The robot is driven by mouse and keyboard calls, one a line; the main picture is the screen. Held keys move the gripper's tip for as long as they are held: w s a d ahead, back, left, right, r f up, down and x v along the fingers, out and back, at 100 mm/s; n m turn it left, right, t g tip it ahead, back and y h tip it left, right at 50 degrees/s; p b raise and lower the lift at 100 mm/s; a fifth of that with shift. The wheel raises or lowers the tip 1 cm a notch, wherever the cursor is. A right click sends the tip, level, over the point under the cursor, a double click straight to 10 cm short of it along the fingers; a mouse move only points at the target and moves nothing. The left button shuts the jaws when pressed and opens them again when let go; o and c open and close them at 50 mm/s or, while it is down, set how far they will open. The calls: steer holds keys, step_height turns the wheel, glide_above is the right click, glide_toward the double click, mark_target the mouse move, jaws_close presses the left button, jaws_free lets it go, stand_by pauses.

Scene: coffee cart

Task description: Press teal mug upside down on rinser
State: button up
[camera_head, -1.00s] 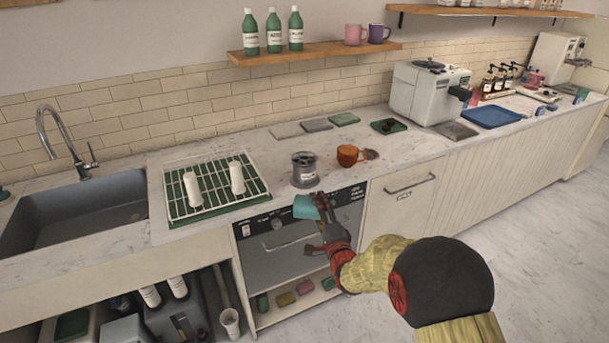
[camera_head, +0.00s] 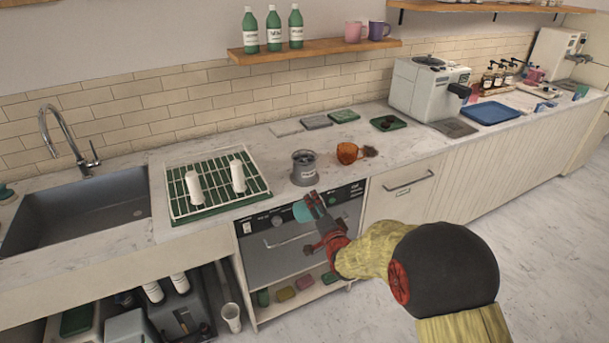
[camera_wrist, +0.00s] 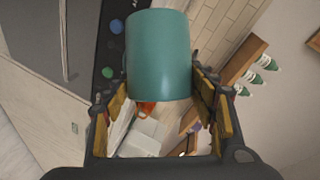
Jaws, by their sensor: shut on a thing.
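The teal mug (camera_head: 301,212) is in my gripper (camera_head: 314,206), in front of the counter edge and the oven-like front panel below it. In the wrist view the mug (camera_wrist: 158,55) fills the upper middle, and the fingers of my gripper (camera_wrist: 160,88) close on its sides. Its opening and handle are not clearly visible. A grey round vessel (camera_head: 304,174) with a white label stands on the counter just beyond the mug. The label is too small to read, so I cannot tell whether this is the rinser. The mug is apart from it.
A rack (camera_head: 215,205) with two white upright things is to the left, beside the sink (camera_head: 75,212). A white machine (camera_head: 425,90) stands farther right. Bare counter lies between the rack and the grey vessel.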

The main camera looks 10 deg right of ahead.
steer(key=shift+r, duration=0.1)
steer(key=shift+a+r+n+g+h+p, duration=0.1)
steer(key=shift+n+g+h+p, duration=0.4)
steer(key=shift+n, duration=0.6)
steer(key=shift+n+g+h+p, duration=0.3)
steer(key=shift+n+h+p, duration=0.1)
steer(key=shift+n+p, duration=0.45)
steer(key=shift+n, duration=0.25)
